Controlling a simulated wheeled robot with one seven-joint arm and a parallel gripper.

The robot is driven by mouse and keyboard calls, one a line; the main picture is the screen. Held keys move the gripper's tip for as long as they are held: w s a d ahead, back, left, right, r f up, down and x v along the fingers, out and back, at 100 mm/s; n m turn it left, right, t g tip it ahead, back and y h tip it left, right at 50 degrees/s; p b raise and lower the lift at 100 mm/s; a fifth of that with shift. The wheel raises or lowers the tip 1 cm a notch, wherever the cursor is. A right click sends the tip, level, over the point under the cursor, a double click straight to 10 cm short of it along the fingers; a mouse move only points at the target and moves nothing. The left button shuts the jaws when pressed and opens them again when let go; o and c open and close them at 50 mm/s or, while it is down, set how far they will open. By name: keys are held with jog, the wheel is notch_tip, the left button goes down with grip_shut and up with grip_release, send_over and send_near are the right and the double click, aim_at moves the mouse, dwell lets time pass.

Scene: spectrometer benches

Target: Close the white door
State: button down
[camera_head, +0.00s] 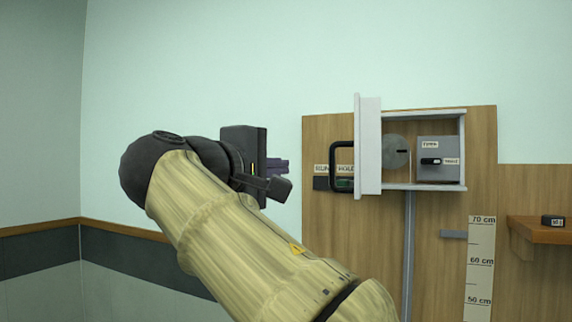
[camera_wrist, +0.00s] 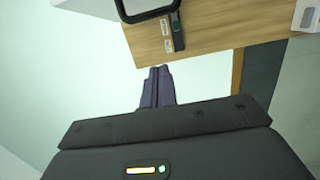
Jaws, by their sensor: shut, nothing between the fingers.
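The white door (camera_head: 368,146) stands open at the left side of a white box (camera_head: 440,187) on a wooden board, swung out toward me and seen nearly edge-on. Its black loop handle (camera_head: 335,166) sticks out to the left. A black loop that looks like this handle (camera_wrist: 176,6) shows at the top of the wrist view. My gripper (camera_head: 284,166) is shut and empty, in the air left of the handle and apart from it. Its dark purple fingers (camera_wrist: 158,86) lie together in the wrist view.
Inside the box are a grey disc (camera_head: 396,152) and a grey block with a black switch (camera_head: 437,160). Behind the handle is a dark panel with a green part (camera_wrist: 177,31). A height scale (camera_head: 480,265) and a wooden shelf (camera_head: 540,232) are at the right. The wall left of the board is bare.

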aim_at(357, 149)
jog(key=w+d+p, duration=0.4)
jog(key=d, duration=0.2)
jog(key=shift+w+d, duration=0.35)
jog(key=shift+w, duration=0.05)
jog(key=shift+s, duration=0.1)
jog(key=shift+d, duration=0.15)
